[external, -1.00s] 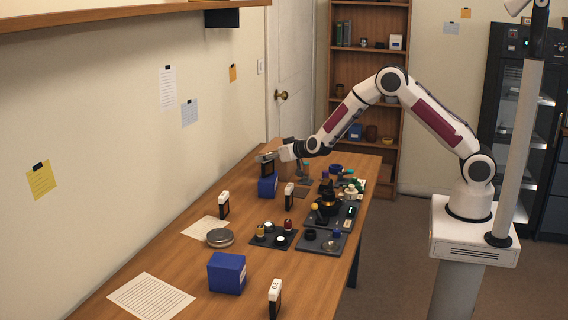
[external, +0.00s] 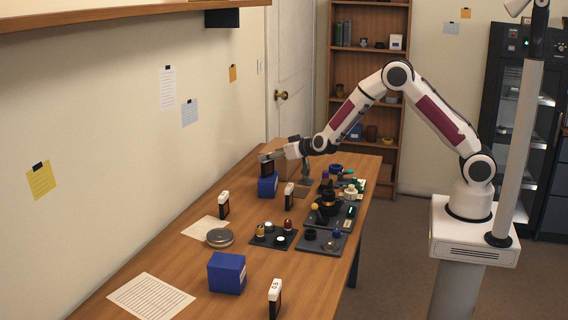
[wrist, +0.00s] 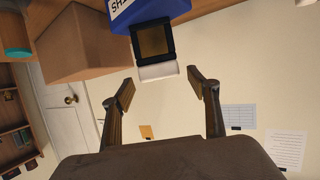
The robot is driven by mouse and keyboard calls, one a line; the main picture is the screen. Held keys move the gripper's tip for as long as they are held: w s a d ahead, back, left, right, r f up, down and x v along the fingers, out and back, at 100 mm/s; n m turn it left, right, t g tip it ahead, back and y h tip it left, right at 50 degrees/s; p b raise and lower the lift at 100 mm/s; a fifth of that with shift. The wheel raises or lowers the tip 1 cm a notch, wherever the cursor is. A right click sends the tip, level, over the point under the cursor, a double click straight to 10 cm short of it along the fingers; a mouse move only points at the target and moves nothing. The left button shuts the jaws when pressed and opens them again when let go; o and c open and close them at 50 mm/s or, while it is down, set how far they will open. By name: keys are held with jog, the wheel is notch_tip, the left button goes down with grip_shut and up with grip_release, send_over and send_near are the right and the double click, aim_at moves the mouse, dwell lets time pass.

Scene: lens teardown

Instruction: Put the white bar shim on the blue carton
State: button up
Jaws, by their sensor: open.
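A shim with a black frame (wrist: 153,42), a brown window and a white bar (wrist: 158,72) stands upright, bar up, at a blue carton (wrist: 150,10) with a white label. In the external view the shim (external: 267,169) appears on top of that carton (external: 268,187), partly hidden by my gripper (external: 264,157). In the wrist view my gripper (wrist: 164,88) is open and empty. Its fingers are spread to either side of the white bar, a little short of it and apart from it. The exact contact between shim and carton is hard to see.
Similar white-topped shims stand on the table, at the left (external: 224,205), middle (external: 289,196) and front (external: 275,299). Another blue carton (external: 227,273) is nearer the front. A brown box (wrist: 85,42) is beside the labelled carton. Dark trays of parts (external: 325,243) lie to the right.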

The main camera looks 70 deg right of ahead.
jog(key=v, duration=0.9)
jog(key=shift+s, duration=0.1)
jog(key=shift+a+r, duration=0.1)
dwell(0.5)
jog(key=s+a+r+n+g+y, duration=0.1)
jog(key=s+a+r+n+y, duration=0.2)
jog(key=s+r, duration=0.4)
jog(key=s+a+r+g+y, duration=0.1)
jog(key=s+a+r+y, duration=0.3)
jog(key=s, duration=0.5)
jog(key=s+d+n+g+h, duration=0.1)
jog(key=s+g, duration=0.4)
jog(key=s, duration=2.3)
jog(key=shift+d+h, duration=0.2)
jog(key=shift+h, duration=0.3)
